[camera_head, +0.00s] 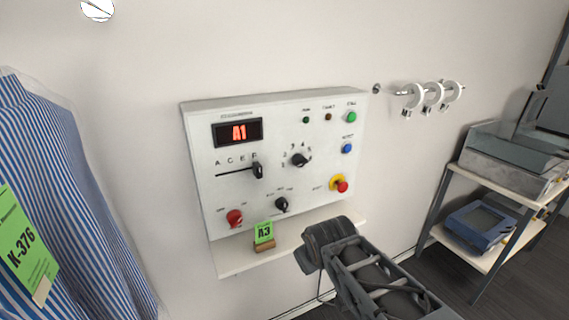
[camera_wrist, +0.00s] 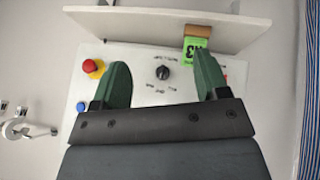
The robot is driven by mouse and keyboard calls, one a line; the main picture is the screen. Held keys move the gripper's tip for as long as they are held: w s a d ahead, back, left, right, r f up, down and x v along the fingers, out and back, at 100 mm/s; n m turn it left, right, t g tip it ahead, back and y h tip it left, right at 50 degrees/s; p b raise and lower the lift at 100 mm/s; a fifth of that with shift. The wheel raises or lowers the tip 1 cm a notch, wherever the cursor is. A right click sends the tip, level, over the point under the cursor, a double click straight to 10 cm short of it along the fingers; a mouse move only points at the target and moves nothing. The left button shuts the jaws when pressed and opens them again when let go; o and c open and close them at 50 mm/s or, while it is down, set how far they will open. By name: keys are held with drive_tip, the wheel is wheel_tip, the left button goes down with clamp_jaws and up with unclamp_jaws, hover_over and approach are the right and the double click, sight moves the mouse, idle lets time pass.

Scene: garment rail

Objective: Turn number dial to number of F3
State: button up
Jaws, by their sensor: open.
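The number dial (camera_head: 299,160) is a black knob ringed by small numbers on a white control panel (camera_head: 240,193) in the head view. Its exact pointing is too small to read. The panel's display (camera_head: 238,132) reads A1 in red. The black letter slider (camera_head: 257,170) stands at the right end of its slot. A green card (camera_head: 264,232) on the panel's shelf seems to read A3. In the wrist view, which is upside down, my gripper (camera_wrist: 162,62) is open and empty before the panel. A lower black selector (camera_wrist: 163,72) shows between its green fingers. The number dial is not visible there.
A red emergency button (camera_head: 341,185), a blue button (camera_head: 347,148) and a red knob (camera_head: 234,217) share the panel. A shelf ledge (camera_head: 232,262) juts out below. Striped shirts (camera_head: 75,200) hang at left. White rings (camera_head: 432,95) and a rack (camera_head: 490,215) are at right.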

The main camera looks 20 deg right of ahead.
drive_tip(key=w+d+r+n+t+h, duration=0.2)
drive_tip(key=w+d+r+n+t, duration=0.2)
drive_tip(key=w+d+n, duration=0.25)
drive_tip(key=n+t+y+b, duration=0.2)
drive_tip(key=n+t+y, duration=0.55)
drive_tip(key=n, duration=1.45)
approach(304, 164)
drive_tip(key=shift+n+g, duration=0.25)
drive_tip(key=p+x, duration=0.1)
drive_tip(key=x, duration=0.2)
drive_tip(key=p+x, duration=0.1)
drive_tip(key=x, duration=0.2)
drive_tip(key=p+x, duration=0.1)
drive_tip(key=x, duration=0.3)
drive_tip(key=shift+r, duration=0.25)
drive_tip(key=c, duration=0.9)
